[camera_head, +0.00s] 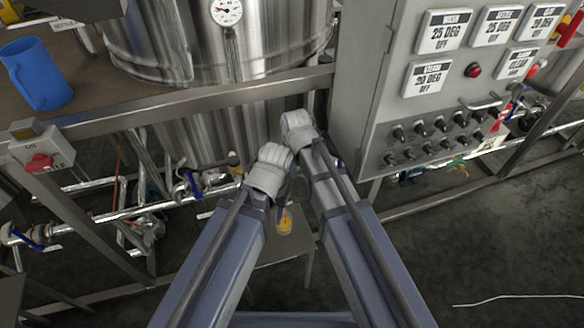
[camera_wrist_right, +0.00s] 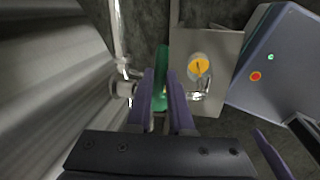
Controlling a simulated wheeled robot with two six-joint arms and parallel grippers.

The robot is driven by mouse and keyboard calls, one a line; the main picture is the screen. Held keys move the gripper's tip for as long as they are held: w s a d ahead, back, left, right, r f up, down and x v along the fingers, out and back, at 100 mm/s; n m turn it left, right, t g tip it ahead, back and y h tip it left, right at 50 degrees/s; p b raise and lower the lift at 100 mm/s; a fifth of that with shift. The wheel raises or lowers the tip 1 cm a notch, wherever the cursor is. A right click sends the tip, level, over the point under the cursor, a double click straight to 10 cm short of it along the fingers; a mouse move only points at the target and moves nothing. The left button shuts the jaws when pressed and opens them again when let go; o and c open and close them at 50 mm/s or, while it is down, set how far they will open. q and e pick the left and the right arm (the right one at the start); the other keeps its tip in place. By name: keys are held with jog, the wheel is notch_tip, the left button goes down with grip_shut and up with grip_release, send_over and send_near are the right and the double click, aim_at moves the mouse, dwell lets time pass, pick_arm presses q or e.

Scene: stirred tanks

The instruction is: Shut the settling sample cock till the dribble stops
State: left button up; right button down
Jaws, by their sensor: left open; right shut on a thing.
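The sample cock's green lever (camera_wrist_right: 161,68) shows in the right wrist view between the purple fingers of my right gripper (camera_wrist_right: 163,85), which is shut on it. Bright metal fittings of the cock (camera_wrist_right: 123,88) show left of the fingers, by the steel tank. A cup with yellow contents (camera_wrist_right: 199,66) stands right of the lever; it also shows in the head view (camera_head: 285,222). I cannot make out a dribble. In the head view my right gripper (camera_head: 297,122) is by the tank, its fingers hidden. My left gripper (camera_head: 272,160) is just below it, open, its fingertips mostly hidden.
The steel tank (camera_head: 215,120) stands behind a metal rail (camera_head: 190,102). A grey control cabinet (camera_head: 365,110) with labels and knobs is close on the right. Pipes with valves (camera_head: 195,183) run at lower left. A blue jug (camera_head: 38,75) is at upper left. Open floor lies at lower right.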

dwell(0.8)
jog(key=shift+w+n, duration=0.25)
jog(key=shift+n, duration=0.35)
jog(key=c, duration=0.8)
grip_release()
jog(key=shift+r, duration=0.15)
jog(key=r+p, duration=0.2)
jog(key=s+r+p, duration=0.1)
jog(key=r+p, duration=0.4)
jog(key=shift+s+d+r+p, duration=0.2)
jog(key=shift+s+p, duration=0.05)
jog(key=shift+p, duration=0.1)
jog(key=shift+s+f, duration=0.1)
